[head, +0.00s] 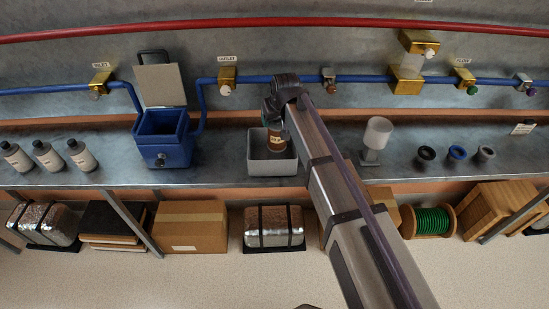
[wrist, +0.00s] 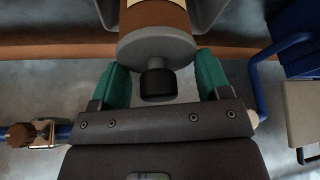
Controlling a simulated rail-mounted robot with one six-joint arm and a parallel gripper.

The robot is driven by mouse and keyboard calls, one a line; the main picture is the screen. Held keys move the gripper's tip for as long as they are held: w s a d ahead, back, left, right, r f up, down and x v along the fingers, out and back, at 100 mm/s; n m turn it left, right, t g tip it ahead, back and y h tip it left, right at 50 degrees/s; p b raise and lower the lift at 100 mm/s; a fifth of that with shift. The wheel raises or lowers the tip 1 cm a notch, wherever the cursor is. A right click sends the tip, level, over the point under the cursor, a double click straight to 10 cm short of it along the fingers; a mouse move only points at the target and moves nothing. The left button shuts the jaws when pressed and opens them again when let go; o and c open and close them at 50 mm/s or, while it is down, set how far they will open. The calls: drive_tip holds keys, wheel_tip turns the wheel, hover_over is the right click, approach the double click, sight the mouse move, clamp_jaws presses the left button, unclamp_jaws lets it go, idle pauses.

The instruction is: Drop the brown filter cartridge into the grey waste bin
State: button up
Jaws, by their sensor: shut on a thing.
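The brown filter cartridge (head: 276,138) hangs upright below my gripper (head: 274,117), with a pale label on its side. In the wrist view its grey end cap (wrist: 157,47) and black knob (wrist: 157,84) lie between the green fingertips of my gripper (wrist: 162,82), which is shut on the cartridge. The grey waste bin (head: 270,167) stands on the bench, and the cartridge's lower end overlaps its opening. How deep the cartridge reaches into the bin is hard to tell. The bin's walls also show in the wrist view (wrist: 207,12), around the cartridge.
An open blue box (head: 163,150) stands left of the bin, with several grey bottles (head: 47,157) farther left. A blue pipe (head: 300,79) with brass valves runs along the back wall.

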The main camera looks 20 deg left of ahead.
wheel_tip(320, 180, down, 4)
drive_tip(key=shift+r+b, duration=0.25)
drive_tip(key=shift+b, duration=0.9)
drive_tip(key=shift+r, duration=0.1)
drive_tip(key=o, duration=1.3)
drive_tip(key=shift+o, duration=0.2)
drive_tip(key=p+v, duration=1)
drive_tip(key=v, duration=0.1)
drive_tip(key=shift+r, duration=0.1)
drive_tip(key=s+d+m+g+h, duration=0.1)
drive_tip(key=s+d, duration=0.4)
drive_tip(key=d, duration=0.7)
drive_tip(key=s+d+f+m+g+h, duration=0.1)
drive_tip(key=s+d+m, duration=0.3)
drive_tip(key=d, duration=0.9)
drive_tip(key=s+d+f+m+g, duration=0.1)
drive_tip(key=s+d+m, duration=0.1)
drive_tip(key=s+d, duration=0.5)
drive_tip(key=d, duration=0.5)
drive_tip(key=shift+s+d+m+h, duration=0.2)
drive_tip(key=shift+d+m+h, duration=0.1)
drive_tip(key=shift+d+h, duration=0.1)
